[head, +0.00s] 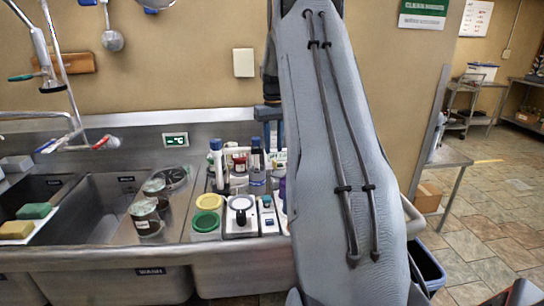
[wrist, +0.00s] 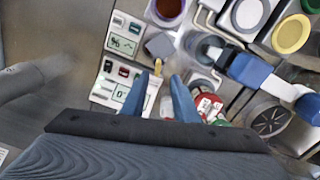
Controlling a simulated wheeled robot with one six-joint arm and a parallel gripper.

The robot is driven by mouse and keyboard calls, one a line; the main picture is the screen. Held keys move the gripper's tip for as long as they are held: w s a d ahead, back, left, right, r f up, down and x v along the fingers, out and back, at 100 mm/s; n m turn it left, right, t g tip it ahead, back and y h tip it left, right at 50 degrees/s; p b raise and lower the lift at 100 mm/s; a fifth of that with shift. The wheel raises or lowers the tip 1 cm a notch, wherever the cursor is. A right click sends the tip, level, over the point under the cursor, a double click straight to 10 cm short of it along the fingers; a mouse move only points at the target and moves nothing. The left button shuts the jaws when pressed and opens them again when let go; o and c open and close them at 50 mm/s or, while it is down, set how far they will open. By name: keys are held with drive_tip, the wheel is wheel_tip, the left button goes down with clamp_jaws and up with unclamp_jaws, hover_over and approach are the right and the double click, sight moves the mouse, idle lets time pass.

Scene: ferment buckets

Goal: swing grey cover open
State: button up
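In the wrist view, a small grey block-like flap (wrist: 160,45), which looks like the grey cover, sits beside white panels with small switches and green markings. Whether it is open or shut, and where its hinge is, I cannot tell. My gripper (wrist: 160,78) points toward it with two blue fingers spread apart. The flap lies just beyond the fingertips, and I see nothing held. In the head view, my grey arm hides the gripper and this area.
A blue-capped bottle (wrist: 250,70), a red-topped jar (wrist: 207,106) and a brown-filled cup (wrist: 168,10) crowd the fingers. In the head view, a yellow lid (head: 209,201) and green lid (head: 206,221) lie beside a sink (head: 85,215).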

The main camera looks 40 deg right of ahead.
sight(275, 160)
drive_tip(key=shift+s+d+f+p, duration=0.1)
drive_tip(key=shift+f+p, duration=0.3)
drive_tip(key=shift+f, duration=1.05)
drive_tip(key=shift+s+d+f+p, duration=0.1)
drive_tip(key=shift+f+p, duration=0.3)
drive_tip(key=shift+f, duration=1)
drive_tip(key=shift+c, duration=0.4)
clamp_jaws()
